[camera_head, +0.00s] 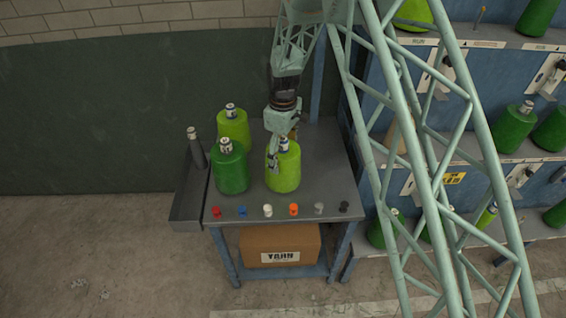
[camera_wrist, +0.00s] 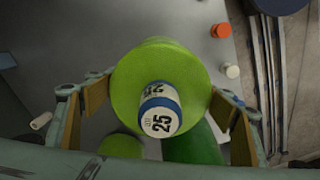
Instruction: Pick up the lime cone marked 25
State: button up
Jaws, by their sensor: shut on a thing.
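The lime cone marked 25 (camera_head: 283,176) stands upright at the middle front of the grey table top. In the wrist view, its blue-and-white core label reads 25 and its lime body (camera_wrist: 190,72) fills the centre. My gripper (camera_head: 281,150) comes down from above on it. In the wrist view my gripper (camera_wrist: 158,100) has one tan-padded finger on each side of the cone, shut on it. Whether the cone's base is clear of the table cannot be told.
A dark green cone (camera_head: 230,172) stands close to the left, and another lime cone (camera_head: 233,130) behind it. A grey tube (camera_head: 195,148) stands in the left side tray. Several coloured caps line the front edge. A blue shelf rack with green cones stands right.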

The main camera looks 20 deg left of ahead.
aim_at(283, 138)
jog(key=shift+r, duration=0.15)
jog(key=shift+r, duration=4.9)
